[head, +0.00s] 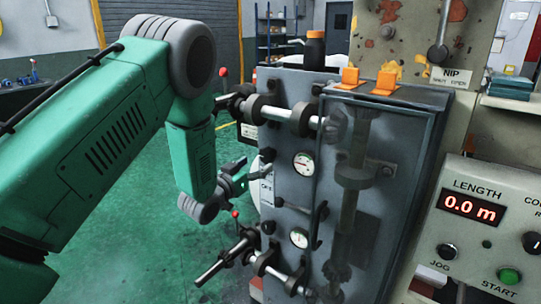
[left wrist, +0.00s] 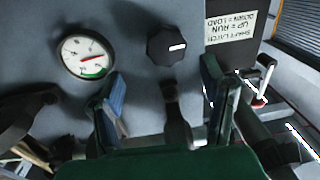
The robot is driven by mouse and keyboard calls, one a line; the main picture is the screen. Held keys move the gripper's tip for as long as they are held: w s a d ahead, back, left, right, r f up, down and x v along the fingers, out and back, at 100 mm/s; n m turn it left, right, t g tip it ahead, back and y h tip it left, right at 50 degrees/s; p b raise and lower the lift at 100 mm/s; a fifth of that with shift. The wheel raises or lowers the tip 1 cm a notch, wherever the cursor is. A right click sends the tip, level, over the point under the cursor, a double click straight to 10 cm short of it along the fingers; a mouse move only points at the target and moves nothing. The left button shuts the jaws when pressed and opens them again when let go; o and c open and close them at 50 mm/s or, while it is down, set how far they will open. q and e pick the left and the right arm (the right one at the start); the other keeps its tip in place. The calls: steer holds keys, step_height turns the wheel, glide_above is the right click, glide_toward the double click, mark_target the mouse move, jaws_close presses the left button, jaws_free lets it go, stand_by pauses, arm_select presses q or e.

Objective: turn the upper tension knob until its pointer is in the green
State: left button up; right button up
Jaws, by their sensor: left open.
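In the left wrist view, a black round knob (left wrist: 170,46) with a white pointer line sits on the grey panel. Beside it is a round white gauge (left wrist: 88,56) with a red needle and a green zone at its lower edge in this view. The needle lies outside the green, a little above it. My left gripper (left wrist: 162,78) is open and empty, its two fingers apart on either side of the knob's line and short of it. In the head view my left gripper (head: 248,176) is at the left side of the upper gauge (head: 303,163); the knob is not clear there. My right gripper is not in view.
Rollers on metal shafts (head: 290,117) stick out above the gripper, and a lower shaft (head: 225,262) with a red-tipped lever below. A lower gauge (head: 299,237) is on the same cabinet. In the wrist view a red-tipped lever (left wrist: 262,92) is near the right finger.

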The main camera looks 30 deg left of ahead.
mark_target(263, 158)
arm_select(q)
steer(key=w, duration=0.2)
steer(key=w+a, duration=0.1)
steer(key=w, duration=0.4)
steer(key=shift+w+a+f, duration=0.2)
steer(key=shift+a+f, duration=0.05)
steer(key=shift+f, duration=0.1)
steer(key=shift+w+d, duration=0.25)
steer(key=shift+w, duration=0.15)
steer(key=shift+d+r, duration=0.2)
steer(key=shift+d, duration=0.1)
steer(key=shift+a, duration=0.1)
steer(key=c, duration=1.2)
steer(key=shift+a+f, duration=0.15)
steer(key=shift+a, duration=0.05)
